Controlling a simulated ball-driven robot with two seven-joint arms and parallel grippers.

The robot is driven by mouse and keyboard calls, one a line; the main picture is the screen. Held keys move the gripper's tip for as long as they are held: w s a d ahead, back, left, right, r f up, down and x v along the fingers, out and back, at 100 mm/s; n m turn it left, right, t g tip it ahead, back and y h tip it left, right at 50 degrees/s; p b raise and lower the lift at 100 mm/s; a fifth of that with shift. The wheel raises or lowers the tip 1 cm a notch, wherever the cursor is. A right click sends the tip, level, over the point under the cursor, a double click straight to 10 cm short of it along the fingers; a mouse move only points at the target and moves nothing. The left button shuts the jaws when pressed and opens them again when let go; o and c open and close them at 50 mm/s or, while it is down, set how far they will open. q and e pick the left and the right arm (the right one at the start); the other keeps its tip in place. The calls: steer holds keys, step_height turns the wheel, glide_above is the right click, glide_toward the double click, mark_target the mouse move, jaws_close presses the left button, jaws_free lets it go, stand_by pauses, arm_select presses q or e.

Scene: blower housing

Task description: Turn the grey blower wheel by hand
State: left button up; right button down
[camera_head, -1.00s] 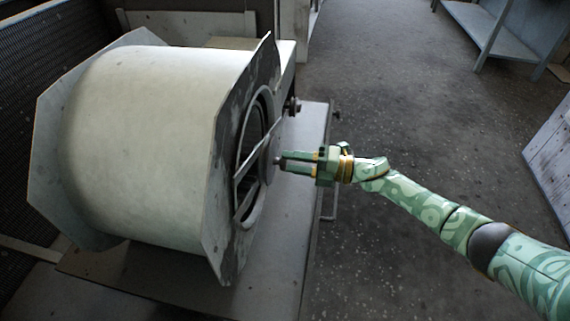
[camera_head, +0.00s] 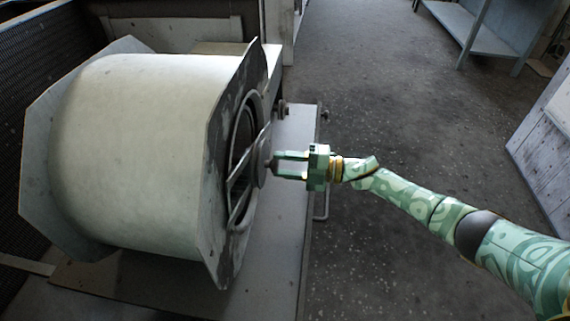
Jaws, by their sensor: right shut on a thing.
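The pale blower housing (camera_head: 140,150) lies on its side with its round opening facing right. The grey blower wheel (camera_head: 262,160) shows edge-on at that opening; its round hub stands out in front of the struts, and most of the wheel is hidden inside the housing. My right gripper (camera_head: 278,166) comes in from the right, at the hub. Its fingers point left and are shut on the hub end of the wheel; the exact contact is small and dark. My left gripper is out of view.
The housing rests on a grey metal bench (camera_head: 285,220) with a bare strip at its right side. A shelf table (camera_head: 480,30) stands at the back right, and a pale panel (camera_head: 545,150) leans in at the right edge. The dark floor between is clear.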

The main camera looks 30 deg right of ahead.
steer(key=shift+w+d, duration=0.1)
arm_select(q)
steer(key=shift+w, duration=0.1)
arm_select(e)
steer(key=c, duration=0.9)
jaws_free()
arm_select(q)
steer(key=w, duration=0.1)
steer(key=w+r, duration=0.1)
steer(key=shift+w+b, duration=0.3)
steer(key=shift+b, duration=0.05)
arm_select(e)
steer(key=v, duration=1.6)
steer(key=shift+d, duration=0.15)
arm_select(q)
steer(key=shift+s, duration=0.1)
arm_select(e)
steer(key=shift+f, duration=0.1)
